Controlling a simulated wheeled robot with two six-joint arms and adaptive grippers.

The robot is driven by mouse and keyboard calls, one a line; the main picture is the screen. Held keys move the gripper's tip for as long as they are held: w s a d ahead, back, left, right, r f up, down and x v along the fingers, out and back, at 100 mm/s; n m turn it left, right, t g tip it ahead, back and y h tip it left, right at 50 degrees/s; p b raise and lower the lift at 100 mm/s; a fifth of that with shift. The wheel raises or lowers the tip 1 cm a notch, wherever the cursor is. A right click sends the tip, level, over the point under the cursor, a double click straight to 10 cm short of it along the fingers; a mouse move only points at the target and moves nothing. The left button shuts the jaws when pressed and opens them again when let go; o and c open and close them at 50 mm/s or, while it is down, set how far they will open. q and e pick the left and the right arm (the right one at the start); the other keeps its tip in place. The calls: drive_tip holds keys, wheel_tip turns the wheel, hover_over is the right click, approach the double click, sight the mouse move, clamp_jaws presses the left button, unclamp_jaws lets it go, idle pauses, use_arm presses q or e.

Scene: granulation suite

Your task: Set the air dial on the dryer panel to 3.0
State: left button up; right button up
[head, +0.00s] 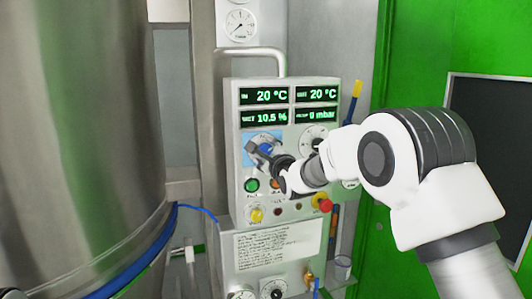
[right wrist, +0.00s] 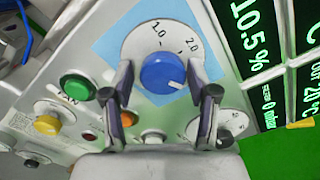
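The dryer panel (head: 238,130) is a light box with green displays and knobs. Its blue air dial (right wrist: 162,73) sits on a white disc with 1.0 and 2.0 readable, over a light blue patch. The knob's white mark points to the lower right in the right wrist view; the marking there is hidden. In the head view the dial (head: 266,149) is partly covered by my right gripper (head: 277,163). In the right wrist view my right gripper (right wrist: 167,82) is open, with a finger on either side of the knob and visible gaps.
Close by are a green button (right wrist: 77,87), an orange button (right wrist: 105,95), a yellow knob (right wrist: 47,125) and a second dial (right wrist: 228,124). A red emergency knob (head: 325,203) sits lower right. A large steel vessel (head: 80,130) stands left.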

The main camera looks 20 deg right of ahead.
drive_tip(key=shift+s+r, duration=0.1)
drive_tip(key=s, duration=1.1)
drive_tip(key=shift+s+d, duration=0.25)
drive_tip(key=shift+s, duration=0.15)
